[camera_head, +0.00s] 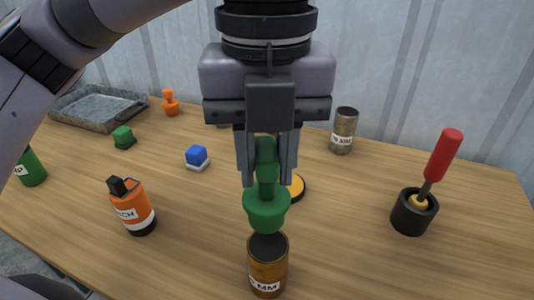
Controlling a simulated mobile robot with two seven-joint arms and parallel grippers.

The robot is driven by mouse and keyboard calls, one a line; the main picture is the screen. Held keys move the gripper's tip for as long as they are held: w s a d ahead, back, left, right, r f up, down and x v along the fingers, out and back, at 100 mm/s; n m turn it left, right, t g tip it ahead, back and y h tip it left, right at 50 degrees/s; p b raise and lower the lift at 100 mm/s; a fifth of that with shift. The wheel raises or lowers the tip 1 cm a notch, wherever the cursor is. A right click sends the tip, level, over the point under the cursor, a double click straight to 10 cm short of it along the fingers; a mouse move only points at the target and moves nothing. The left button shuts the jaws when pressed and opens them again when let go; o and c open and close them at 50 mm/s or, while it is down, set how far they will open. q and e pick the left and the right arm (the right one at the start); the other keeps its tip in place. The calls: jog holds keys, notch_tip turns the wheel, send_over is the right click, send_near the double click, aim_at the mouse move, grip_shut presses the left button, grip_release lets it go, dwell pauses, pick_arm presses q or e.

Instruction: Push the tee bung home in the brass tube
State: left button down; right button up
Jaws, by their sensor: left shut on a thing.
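My left gripper (267,178) is shut on the green tee bung (266,208), with its fingers on either side of the upright handle. The bung is roughly upright, wide rim at the top and narrowing downward. The brass tube (267,271) stands upright on the table at the front, with a dark open mouth and a white label ending in "MM". The bung's lower end is over the far edge of the mouth in the picture. I cannot tell whether it touches the tube. My right gripper is not in view.
A red-handled tool stands in a black holder (412,214) at right. A grey tube (343,131), an orange bung (170,103) and a metal tray (96,108) are farther back.

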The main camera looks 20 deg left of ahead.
aim_at(268, 195)
pick_arm(q)
jog(key=shift+w+r+n, duration=0.15)
jog(key=shift+n, duration=0.45)
jog(key=shift+f+b, duration=0.65)
jog(key=shift+f, duration=0.3)
notch_tip(268, 195, down, 2)
jog(key=shift+f+b, duration=0.2)
jog(key=shift+b, duration=0.55)
jog(key=shift+f+b, duration=0.65)
jog(key=shift+b, duration=0.05)
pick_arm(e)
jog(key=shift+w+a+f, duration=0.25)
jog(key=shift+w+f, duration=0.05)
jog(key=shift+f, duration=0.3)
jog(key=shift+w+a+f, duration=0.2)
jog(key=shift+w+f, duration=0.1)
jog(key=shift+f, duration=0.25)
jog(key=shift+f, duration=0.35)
pick_arm(q)
jog(key=shift+f+b, duration=1.95)
jog(key=shift+b, duration=0.1)
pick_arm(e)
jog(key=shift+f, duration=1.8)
